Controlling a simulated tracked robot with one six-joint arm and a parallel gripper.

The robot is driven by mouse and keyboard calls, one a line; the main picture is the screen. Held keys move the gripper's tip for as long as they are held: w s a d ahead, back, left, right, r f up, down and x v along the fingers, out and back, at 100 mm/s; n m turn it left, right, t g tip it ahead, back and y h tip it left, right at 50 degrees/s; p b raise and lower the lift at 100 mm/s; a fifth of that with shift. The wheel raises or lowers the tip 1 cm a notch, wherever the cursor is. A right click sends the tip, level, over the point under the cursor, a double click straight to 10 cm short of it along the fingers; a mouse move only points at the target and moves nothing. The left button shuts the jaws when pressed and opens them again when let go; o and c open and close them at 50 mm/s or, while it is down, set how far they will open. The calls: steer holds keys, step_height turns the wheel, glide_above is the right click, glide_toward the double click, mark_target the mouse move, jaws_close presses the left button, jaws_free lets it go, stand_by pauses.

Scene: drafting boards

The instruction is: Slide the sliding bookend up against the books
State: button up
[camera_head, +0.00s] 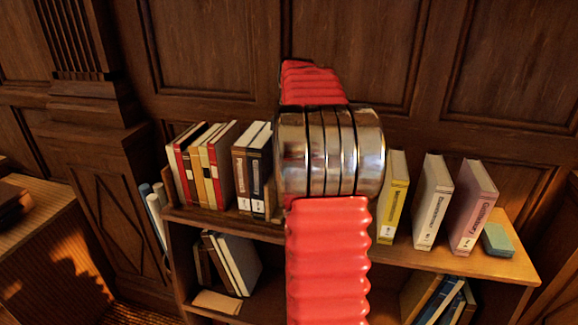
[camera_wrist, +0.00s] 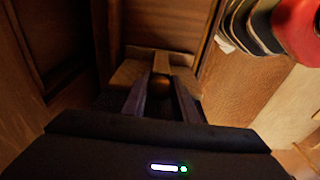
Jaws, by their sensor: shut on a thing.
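A row of books (camera_head: 205,165) stands at the left end of the shelf top in the head view. A thin brown upright (camera_head: 171,186) borders the row on its left. In the wrist view my gripper (camera_wrist: 162,82) has its two dark fingers closed on a brown wooden piece (camera_wrist: 161,62), which I take for the sliding bookend. In the head view my red arm with metal rings hides the gripper and the middle of the shelf. I cannot see there whether the bookend touches the books.
On the shelf top (camera_head: 462,262) to the right stand a yellow book (camera_head: 393,196), a white book (camera_head: 432,202) and a pink book (camera_head: 472,208), with a teal block (camera_head: 497,239) at the end. A lower shelf holds more books (camera_head: 232,262). A panelled wall (camera_head: 215,50) rises close behind.

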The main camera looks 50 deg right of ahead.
mark_target(271, 136)
steer(key=shift+w+a+r, duration=0.1)
steer(key=shift+w+a, duration=0.15)
steer(key=shift+w, duration=0.35)
steer(key=shift+w+a, duration=0.25)
steer(key=shift+w, duration=0.35)
steer(key=shift+w+a, duration=0.25)
steer(key=shift+w, duration=0.25)
steer(key=shift+w+a, duration=0.25)
steer(key=shift+w, duration=0.2)
steer(key=o, duration=1.1)
steer(key=shift+c, duration=0.2)
steer(key=shift+s+d+r, duration=0.1)
steer(key=shift+s+r, duration=0.1)
steer(key=shift+r, duration=1.4)
steer(key=shift+s+d+r, duration=0.1)
steer(key=shift+s+r, duration=0.05)
steer(key=shift+r, duration=1.5)
steer(key=shift+s+r, duration=0.2)
steer(key=shift+r, duration=1.4)
steer(key=shift+s, duration=0.15)
